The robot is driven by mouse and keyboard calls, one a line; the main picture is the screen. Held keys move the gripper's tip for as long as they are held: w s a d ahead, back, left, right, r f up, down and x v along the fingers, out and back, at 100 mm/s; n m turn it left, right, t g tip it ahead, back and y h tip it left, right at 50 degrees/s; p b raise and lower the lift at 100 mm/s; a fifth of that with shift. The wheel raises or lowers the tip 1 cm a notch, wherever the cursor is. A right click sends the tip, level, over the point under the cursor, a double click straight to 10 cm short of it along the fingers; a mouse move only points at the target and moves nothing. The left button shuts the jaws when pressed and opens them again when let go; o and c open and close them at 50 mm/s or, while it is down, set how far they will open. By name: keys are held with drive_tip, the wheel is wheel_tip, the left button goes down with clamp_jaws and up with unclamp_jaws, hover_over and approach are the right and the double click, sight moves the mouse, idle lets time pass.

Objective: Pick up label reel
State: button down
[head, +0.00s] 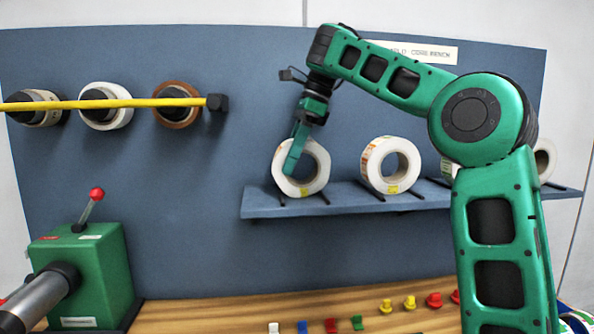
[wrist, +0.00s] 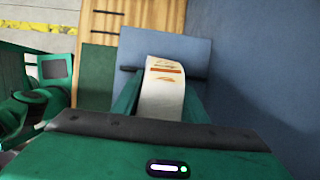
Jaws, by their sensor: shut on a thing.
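A white label reel (head: 316,172) stands upright on the blue shelf (head: 350,199) at its left end, between two dark rests. My gripper (head: 294,160) reaches down to this reel from above, with one green finger in front of its face. In the wrist view the same reel (wrist: 162,92) lies between the two fingers, its white rim with an orange stripe showing. My gripper is shut on it. The reel looks level with its neighbour, and I cannot tell whether it touches the shelf.
Another white reel (head: 378,166) stands to the right on the shelf, and more sit behind my arm. Several reels hang at the left behind a yellow bar (head: 120,103). A green machine (head: 88,270) with a red-knobbed lever stands lower left. Small coloured pieces line the wooden bench (head: 250,313).

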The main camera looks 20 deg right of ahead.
drive_tip(key=shift+r, duration=0.1)
drive_tip(key=shift+a+r, duration=0.1)
drive_tip(key=shift+r, duration=4.8)
